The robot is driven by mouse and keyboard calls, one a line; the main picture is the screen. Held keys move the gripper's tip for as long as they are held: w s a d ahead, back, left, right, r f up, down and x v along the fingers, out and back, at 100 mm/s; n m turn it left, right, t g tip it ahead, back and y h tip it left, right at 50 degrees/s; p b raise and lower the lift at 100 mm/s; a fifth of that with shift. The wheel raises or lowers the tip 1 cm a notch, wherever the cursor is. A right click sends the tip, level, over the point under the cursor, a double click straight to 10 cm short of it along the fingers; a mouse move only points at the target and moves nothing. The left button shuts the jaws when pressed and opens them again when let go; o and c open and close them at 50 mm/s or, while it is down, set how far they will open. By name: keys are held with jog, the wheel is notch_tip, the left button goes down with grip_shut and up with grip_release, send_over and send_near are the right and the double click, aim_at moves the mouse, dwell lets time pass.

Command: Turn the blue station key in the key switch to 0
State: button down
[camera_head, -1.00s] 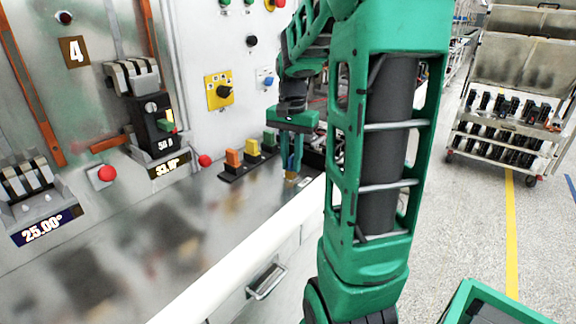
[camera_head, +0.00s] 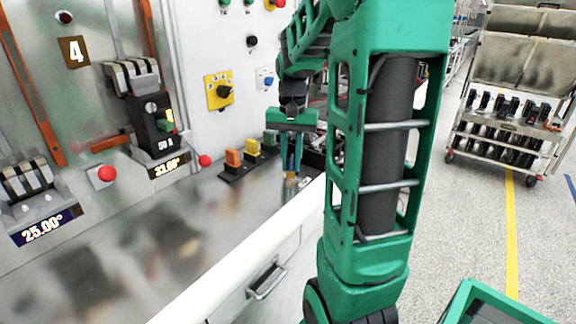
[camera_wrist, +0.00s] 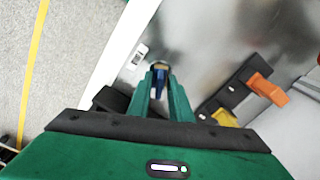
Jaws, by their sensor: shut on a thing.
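My gripper (camera_head: 291,172) points down at the metal bench top, near its front edge. It also shows in the wrist view (camera_wrist: 161,85), where its two green fingers close on a small blue thing, which looks like the blue station key (camera_wrist: 161,67). A small white label (camera_wrist: 138,56) lies on the bench beside the fingertips.
A dark rack with orange (camera_head: 233,158), yellow (camera_head: 252,147) and green blocks stands just left of my gripper. The wall panel behind carries a yellow rotary switch (camera_head: 220,92) and a blue knob on a white plate (camera_head: 265,78). The bench front is clear.

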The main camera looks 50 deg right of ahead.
jog(key=shift+w+a+r+n, duration=0.1)
jog(key=shift+w+r+n, duration=0.2)
jog(key=shift+n, duration=0.4)
jog(key=shift+f, duration=0.1)
jog(key=shift+n, duration=1)
jog(key=shift+n, duration=1)
jog(key=shift+f, duration=0.1)
